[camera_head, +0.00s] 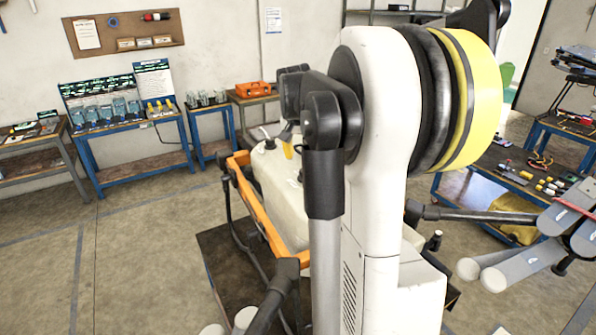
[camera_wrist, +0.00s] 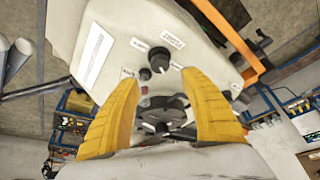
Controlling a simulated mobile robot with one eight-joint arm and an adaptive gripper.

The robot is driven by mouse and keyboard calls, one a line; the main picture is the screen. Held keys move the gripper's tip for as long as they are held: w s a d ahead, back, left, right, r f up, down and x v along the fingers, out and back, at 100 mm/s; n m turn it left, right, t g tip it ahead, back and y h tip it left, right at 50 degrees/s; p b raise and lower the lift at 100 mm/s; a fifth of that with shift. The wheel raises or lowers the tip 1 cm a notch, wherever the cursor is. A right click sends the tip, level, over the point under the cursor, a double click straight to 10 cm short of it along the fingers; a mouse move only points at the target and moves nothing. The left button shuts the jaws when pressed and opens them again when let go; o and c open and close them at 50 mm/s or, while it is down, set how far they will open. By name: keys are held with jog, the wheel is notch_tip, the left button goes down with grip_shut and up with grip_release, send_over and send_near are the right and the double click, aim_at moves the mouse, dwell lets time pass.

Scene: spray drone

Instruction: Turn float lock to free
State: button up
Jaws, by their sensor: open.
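The spray drone's pale body (camera_wrist: 105,40) fills the upper middle of the wrist view, with a large black knob (camera_wrist: 159,58) beside small white labels. A smaller dark knob (camera_wrist: 145,74) sits to its lower left. The lettering is too small and rotated to read surely, so I cannot tell which knob is the float lock or its setting. My gripper (camera_wrist: 158,78) is open, its yellow fingers spread on either side of the knobs with nothing held. In the head view the pale body (camera_head: 280,185) shows partly behind my arm, which hides the knobs.
An orange frame bar (camera_head: 262,215) runs along the drone's left side, with dark arms around it. Open floor (camera_head: 140,250) lies at left.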

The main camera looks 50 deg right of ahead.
aim_at(305, 170)
jog(key=p+x, duration=0.1)
jog(key=x, duration=0.7)
jog(key=shift+d+f, duration=0.15)
jog(key=shift+a, duration=0.25)
grip_shut()
